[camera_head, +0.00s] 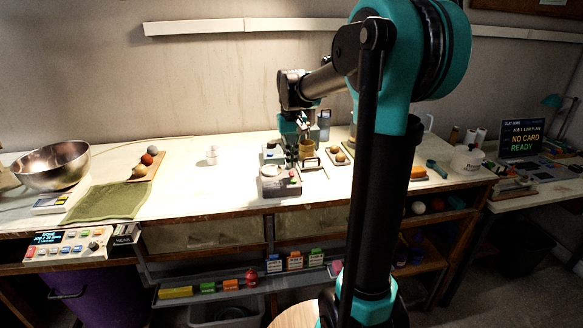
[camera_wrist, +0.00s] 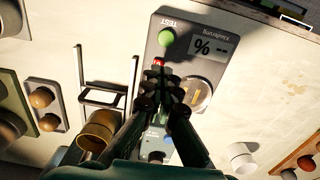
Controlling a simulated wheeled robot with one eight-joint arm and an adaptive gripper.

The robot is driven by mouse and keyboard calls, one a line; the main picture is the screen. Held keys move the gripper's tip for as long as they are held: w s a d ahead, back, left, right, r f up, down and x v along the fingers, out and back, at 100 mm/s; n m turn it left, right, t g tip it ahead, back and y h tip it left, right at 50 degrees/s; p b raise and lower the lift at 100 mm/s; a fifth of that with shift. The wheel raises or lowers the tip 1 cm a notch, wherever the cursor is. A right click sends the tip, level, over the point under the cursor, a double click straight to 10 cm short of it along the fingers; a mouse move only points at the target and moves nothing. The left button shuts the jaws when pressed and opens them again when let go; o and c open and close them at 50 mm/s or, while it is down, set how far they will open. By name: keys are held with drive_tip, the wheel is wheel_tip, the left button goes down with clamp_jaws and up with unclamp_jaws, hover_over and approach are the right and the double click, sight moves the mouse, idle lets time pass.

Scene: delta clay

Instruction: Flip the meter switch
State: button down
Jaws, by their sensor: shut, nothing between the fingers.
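The meter (camera_wrist: 218,45) is a grey box in the wrist view, with a "% --" display, a green button (camera_wrist: 167,37) beside the word TEST, and a round dial-like part (camera_wrist: 197,95). A small red part (camera_wrist: 159,62) shows just beyond my fingertips; I cannot tell whether it is the switch. In the head view the meter (camera_head: 281,183) sits near the table's front edge. My gripper (camera_wrist: 160,82) is shut and empty, over the meter's edge. It also shows in the head view (camera_head: 297,143). The fingers hide part of the meter; contact cannot be told.
A brown cup (camera_wrist: 95,132) and a black wire stand (camera_wrist: 103,95) are close beside the gripper. A tray with brown balls (camera_wrist: 45,105) lies further left. A white cup (camera_wrist: 241,158) is at lower right. The table (camera_head: 190,195) has free room left of the meter.

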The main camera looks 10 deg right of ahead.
sight(291, 173)
drive_tip(key=shift+f, duration=1.35)
drive_tip(key=shift+s+f+t, duration=0.3)
drive_tip(key=shift+f+t, duration=0.1)
drive_tip(key=shift+t, duration=0.2)
drive_tip(key=shift+s+f, duration=0.15)
drive_tip(key=shift+s, duration=0.05)
drive_tip(key=shift+w, duration=0.15)
drive_tip(key=shift+w+r, duration=0.25)
drive_tip(key=shift+w, duration=0.5)
